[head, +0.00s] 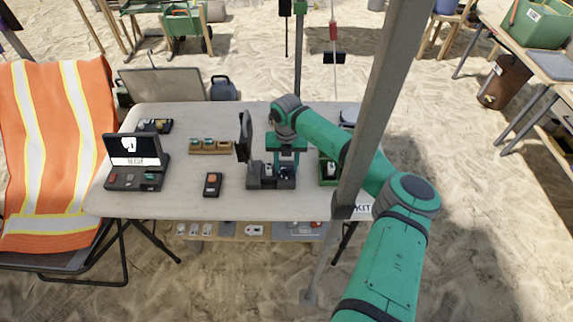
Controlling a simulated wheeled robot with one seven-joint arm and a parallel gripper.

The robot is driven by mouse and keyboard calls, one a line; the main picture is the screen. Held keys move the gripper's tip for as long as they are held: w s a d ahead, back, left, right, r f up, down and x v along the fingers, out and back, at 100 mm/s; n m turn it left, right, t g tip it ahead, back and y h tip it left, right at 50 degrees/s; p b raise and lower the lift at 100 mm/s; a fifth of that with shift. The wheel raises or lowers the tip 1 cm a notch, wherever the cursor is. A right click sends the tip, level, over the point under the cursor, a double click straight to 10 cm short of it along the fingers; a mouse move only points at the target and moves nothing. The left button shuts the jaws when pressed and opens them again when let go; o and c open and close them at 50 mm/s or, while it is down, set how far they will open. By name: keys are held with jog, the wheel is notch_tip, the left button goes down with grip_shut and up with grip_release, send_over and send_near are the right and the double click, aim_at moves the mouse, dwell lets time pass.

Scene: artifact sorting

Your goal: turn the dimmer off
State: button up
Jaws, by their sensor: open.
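No part is clearly marked as a dimmer. A small dark box with an orange-red face (213,184) lies alone at the table's front edge. A dark console (136,178) with a raised lit screen and red and green controls stands at the left. A dark and green instrument (270,176) stands near the table's middle, with a tilted black panel (244,137) at its left. My green arm reaches in from the lower right, and its grey joint is over the table behind the instrument. I cannot make out my gripper's fingers.
A wooden rack (210,146) and a dark tray (155,126) lie on the table (190,112). A green bin (326,170) is right of the instrument. A grey post (378,110) crosses in front. A chair with an orange vest (58,150) stands left.

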grip_shut()
dwell(0.3)
jog(key=n, duration=0.4)
jog(key=shift+n, duration=0.4)
jog(key=n, duration=0.4)
jog(key=shift+n, duration=0.3)
jog(key=n, duration=0.4)
jog(key=shift+n, duration=2.2)
